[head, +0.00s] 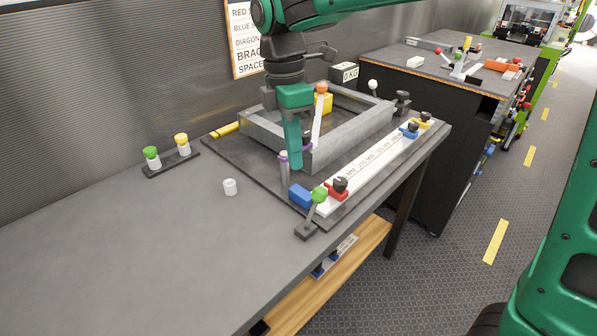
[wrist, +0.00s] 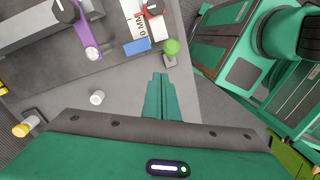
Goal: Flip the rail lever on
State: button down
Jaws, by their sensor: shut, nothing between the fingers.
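A lever with a green knob (head: 319,194) stands on a small dark base at the near end of the white marked rail (head: 375,160). Its stem leans toward the rail. In the wrist view, the green knob (wrist: 171,46) is just beyond my fingertips. My gripper (head: 296,166) points down, shut and empty, behind and left of the knob, beside a purple-collared post (head: 284,165). It also shows in the wrist view (wrist: 160,76), with a gap in the picture to the knob. No label shows which lever is the rail lever.
A blue block (head: 301,196) and red clamp (head: 338,188) sit by the lever. A grey frame (head: 355,142) stands behind, with an orange-topped lever (head: 320,90) near my gripper. A white cylinder (head: 230,187) stands left. The front left bench is clear.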

jog(key=r, duration=0.1)
jog(key=w+r, duration=0.1)
jog(key=r, duration=0.1)
jog(key=d+r, duration=0.1)
jog(key=r, duration=0.1)
jog(key=shift+w+r, duration=0.1)
jog(key=shift+w, duration=0.25)
jog(key=s+d+f+m, duration=0.2)
jog(key=d+m, duration=0.3)
jog(key=d, duration=0.3)
jog(key=s+d+f+m, duration=0.15)
jog(key=d+m, duration=0.25)
jog(key=d, duration=0.5)
jog(key=s+d+f+m, duration=0.1)
jog(key=s+d+m, duration=0.2)
jog(key=d+m, duration=0.35)
jog(key=s+d+f+m, duration=0.4)
jog(key=s+d+m, duration=0.2)
jog(key=s, duration=0.2)
jog(key=s+d+f+m+y, duration=0.1)
jog(key=s+d+f+m, duration=0.4)
jog(key=s, duration=0.3)
jog(key=shift+s+d+m+t, duration=0.3)
jog(key=shift+d+m+t, duration=0.1)
jog(key=shift+d, duration=0.1)
